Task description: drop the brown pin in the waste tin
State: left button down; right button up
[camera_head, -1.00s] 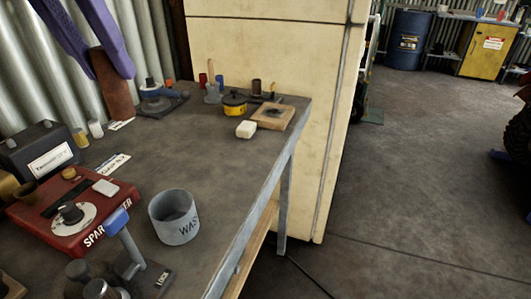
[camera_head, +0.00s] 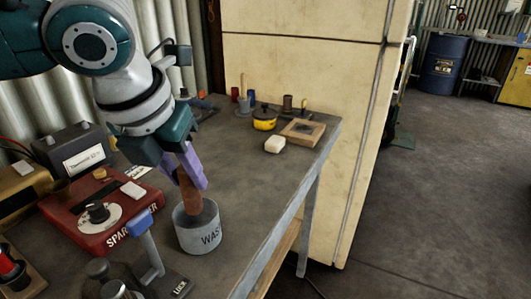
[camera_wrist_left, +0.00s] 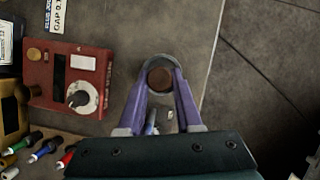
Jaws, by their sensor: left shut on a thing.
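The brown pin (camera_head: 190,197) is held upright between the purple fingers of my left gripper (camera_head: 188,170). The grey waste tin (camera_head: 198,238) stands on the bench, and the pin's lower end is hidden behind or inside its rim. In the left wrist view the pin (camera_wrist_left: 160,78) shows end-on within the round rim of the tin (camera_wrist_left: 160,58), with the fingers (camera_wrist_left: 160,90) on either side of it. My right gripper is not in view.
A red spark tester (camera_head: 90,215) stands left of the tin, and a blue-handled lever (camera_head: 148,245) stands in front of it. The bench's right edge is near the tin.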

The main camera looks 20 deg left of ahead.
aim_at(185, 192)
pick_arm(q)
jog(key=shift+f, duration=1.5)
jog(key=shift+f, duration=0.25)
jog(key=shift+f, duration=0.35)
jog(key=c, duration=0.6)
grip_release()
